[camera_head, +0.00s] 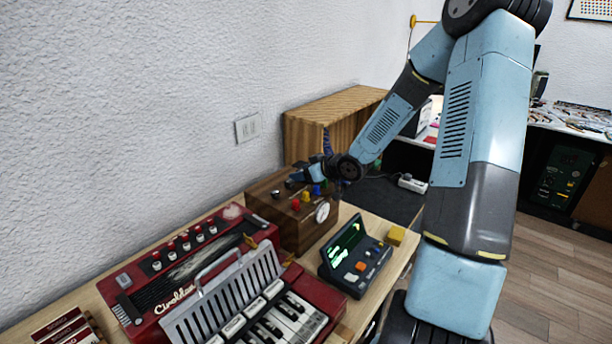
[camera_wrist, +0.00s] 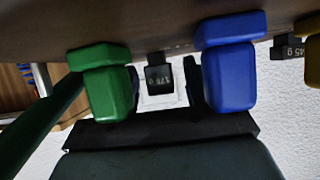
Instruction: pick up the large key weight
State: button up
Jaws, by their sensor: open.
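In the wrist view a small black weight (camera_wrist: 159,77) hangs at a dark wooden edge, between a green block and a blue block. Its label appears to read 175 g. A second, smaller black weight (camera_wrist: 287,47), marked 45 g, is at the right edge. My gripper (camera_wrist: 163,86) is open, with thin dark fingers on either side of the 175 g weight, and I cannot tell if they touch it. In the head view my gripper (camera_head: 318,172) is at the wooden box with coloured pieces; the weights cannot be made out there.
The green block (camera_wrist: 105,82) and blue block (camera_wrist: 229,65) closely flank my fingers. The wooden box (camera_head: 270,220) stands on the bench near the wall.

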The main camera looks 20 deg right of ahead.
jog(key=shift+w+a+f, duration=0.1)
jog(key=shift+a, duration=0.05)
jog(key=shift+c, duration=0.2)
grip_shut()
dwell(0.3)
